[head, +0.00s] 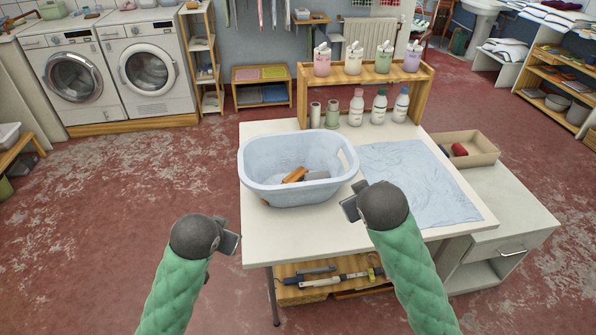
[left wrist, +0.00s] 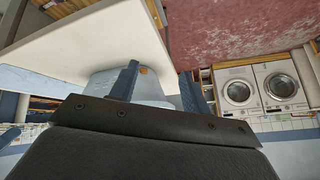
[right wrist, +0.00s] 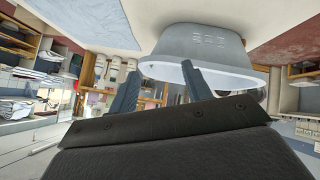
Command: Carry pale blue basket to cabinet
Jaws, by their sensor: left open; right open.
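The pale blue basket (head: 290,190) stands upright on the left part of the white table (head: 258,245). A brown item (head: 295,175) and a grey item lie inside it. My left gripper (head: 232,243) is open and empty, in front of and left of the basket, apart from it. My right gripper (head: 350,205) is open and empty, close to the basket's right front side; I cannot tell whether it touches. The basket also shows in the right wrist view (right wrist: 205,45) beyond the fingers, and partly in the left wrist view (left wrist: 150,88). Which piece is the cabinet is unclear; a white drawer unit (head: 505,225) stands right of the table.
A pale blue cloth (head: 420,185) lies flat right of the basket. An open box (head: 480,150) sits on the drawer unit. Washing machines (head: 145,70) stand back left. The red floor (head: 110,190) at left is clear.

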